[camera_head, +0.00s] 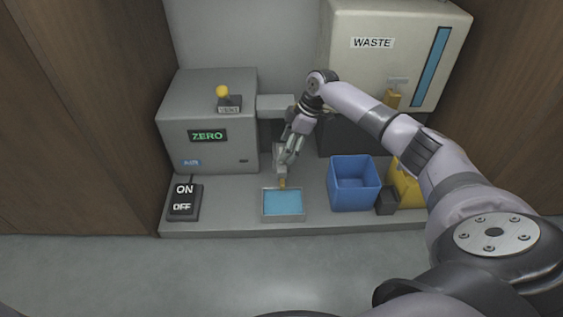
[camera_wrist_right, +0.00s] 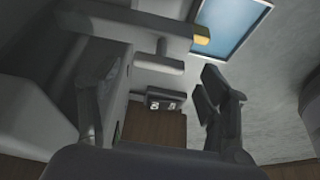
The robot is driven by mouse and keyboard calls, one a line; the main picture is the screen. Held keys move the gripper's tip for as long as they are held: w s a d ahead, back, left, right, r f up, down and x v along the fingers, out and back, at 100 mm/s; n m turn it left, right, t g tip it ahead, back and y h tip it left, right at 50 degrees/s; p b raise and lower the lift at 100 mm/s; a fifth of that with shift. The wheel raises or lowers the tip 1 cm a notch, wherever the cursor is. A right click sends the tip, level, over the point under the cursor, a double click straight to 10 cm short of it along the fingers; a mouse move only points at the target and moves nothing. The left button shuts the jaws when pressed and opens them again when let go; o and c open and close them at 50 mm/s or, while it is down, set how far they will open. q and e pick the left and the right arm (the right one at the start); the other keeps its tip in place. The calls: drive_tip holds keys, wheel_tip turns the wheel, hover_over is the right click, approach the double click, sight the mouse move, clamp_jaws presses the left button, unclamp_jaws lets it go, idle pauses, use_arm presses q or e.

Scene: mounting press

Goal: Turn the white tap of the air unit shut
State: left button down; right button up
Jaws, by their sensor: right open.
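My right gripper (camera_head: 284,168) is open, in front of the grey press and just behind the blue-floored tray. In the right wrist view its two fingers (camera_wrist_right: 160,112) stand wide apart, with nothing seen held between them. My left gripper is not in view.
A grey box reading ZERO (camera_head: 207,136) with a yellow knob (camera_head: 222,91) stands left. An ON/OFF switch (camera_head: 184,199) sits in front. The tray (camera_head: 283,218) is central. A blue bin (camera_head: 353,185) and WASTE cabinet (camera_head: 385,22) are right. Wooden walls flank the bench.

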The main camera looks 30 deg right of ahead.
drive_tip(key=b+x, duration=0.2)
drive_tip(key=x, duration=0.2)
drive_tip(key=shift+w, duration=0.1)
drive_tip(key=c, duration=1.2)
